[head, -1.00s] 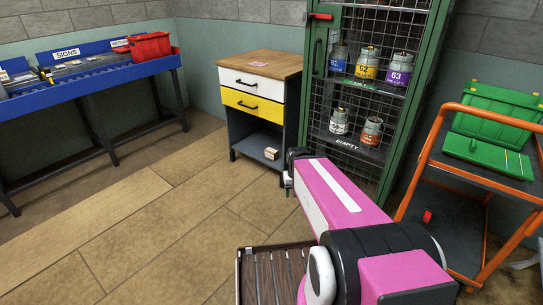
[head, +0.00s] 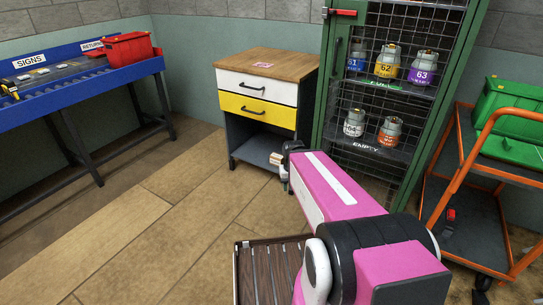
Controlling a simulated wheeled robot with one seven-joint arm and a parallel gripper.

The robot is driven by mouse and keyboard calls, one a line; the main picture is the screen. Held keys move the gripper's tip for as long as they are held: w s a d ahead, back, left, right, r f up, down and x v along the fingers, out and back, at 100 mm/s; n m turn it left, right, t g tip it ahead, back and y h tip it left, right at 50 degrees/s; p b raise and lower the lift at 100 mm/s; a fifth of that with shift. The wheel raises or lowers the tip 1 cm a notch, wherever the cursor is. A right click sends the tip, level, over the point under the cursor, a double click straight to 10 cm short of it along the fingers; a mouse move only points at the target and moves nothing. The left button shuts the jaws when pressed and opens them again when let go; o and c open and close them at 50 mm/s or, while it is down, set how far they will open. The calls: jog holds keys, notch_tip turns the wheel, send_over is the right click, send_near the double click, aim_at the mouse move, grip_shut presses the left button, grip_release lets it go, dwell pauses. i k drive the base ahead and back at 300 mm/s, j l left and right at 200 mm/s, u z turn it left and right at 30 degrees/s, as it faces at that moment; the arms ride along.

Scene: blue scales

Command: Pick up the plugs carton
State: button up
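A small pale tan carton (head: 276,158) sits on the low open shelf of the drawer cabinet. It is too small to read, so I cannot tell if it is the plugs carton. The dark end of my arm overlaps its right side in the picture. My gripper (head: 287,182) is at the far end of my pink arm, in front of the cabinet's lower right. Its fingers are small and seen from behind, so their opening is not clear. I cannot tell whether it touches the carton.
The cabinet (head: 257,106) has a wooden top and white and yellow drawers. A green mesh cage (head: 332,90) with gas canisters stands to its right. An orange trolley (head: 437,178) with green crates is at far right. A blue table (head: 75,88) stands left. The floor between is clear.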

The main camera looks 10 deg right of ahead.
aim_at(276, 160)
jog(key=i+j+z, duration=0.1)
jog(key=j, duration=0.25)
jog(key=i+j, duration=0.2)
jog(key=j, duration=0.2)
jog(key=i+j+z, duration=0.15)
jog(key=j, duration=0.25)
jog(key=i+j, duration=0.15)
jog(key=j, duration=0.25)
jog(key=i+j+z, duration=0.15)
jog(key=j, duration=0.25)
jog(key=i+j+z, duration=0.1)
jog(key=j, duration=0.3)
jog(key=i+j, duration=0.15)
jog(key=j, duration=0.2)
jog(key=i+j+z, duration=0.15)
jog(key=j, duration=0.2)
jog(key=i+j, duration=0.2)
jog(key=j, duration=0.15)
jog(key=i+j+z, duration=0.1)
jog(key=j, duration=0.25)
jog(key=i+j+z, duration=0.1)
jog(key=j, duration=0.3)
jog(key=i, duration=0.2)
